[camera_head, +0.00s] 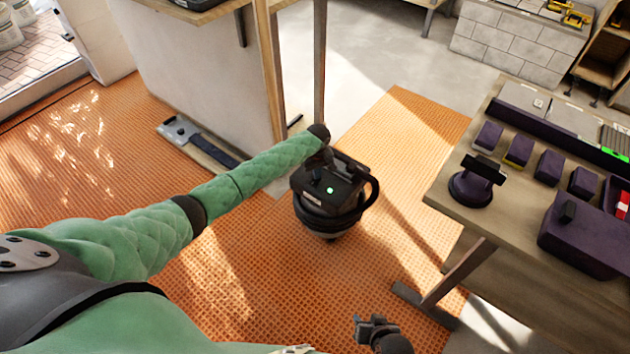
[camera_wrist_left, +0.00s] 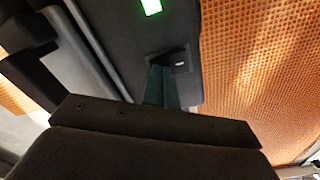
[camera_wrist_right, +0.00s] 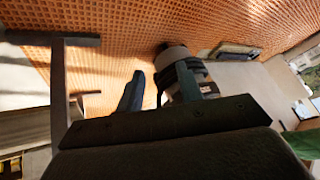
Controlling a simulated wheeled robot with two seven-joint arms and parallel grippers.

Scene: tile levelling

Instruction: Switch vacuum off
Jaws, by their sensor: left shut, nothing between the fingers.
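The vacuum (camera_head: 345,198) is a dark, round canister with a hose wrapped around it, standing on the orange floor. A green light (camera_head: 330,190) glows on its top; it also shows in the left wrist view (camera_wrist_left: 150,6). My left gripper (camera_head: 318,168) is over the vacuum's top. In the left wrist view its closed fingers (camera_wrist_left: 162,75) are at a small dark switch plate (camera_wrist_left: 178,63) with a pale mark. I cannot tell whether they touch it. My right gripper (camera_head: 374,328) is open and empty, low at the front; its fingers (camera_wrist_right: 158,90) show apart.
A wooden workbench (camera_head: 455,215) with purple holders stands to the right, its legs reaching the floor. A pale partition (camera_head: 195,70) stands behind the vacuum, with a long tool (camera_head: 200,140) lying at its base. The orange matted floor (camera_head: 240,270) around the vacuum is mostly clear.

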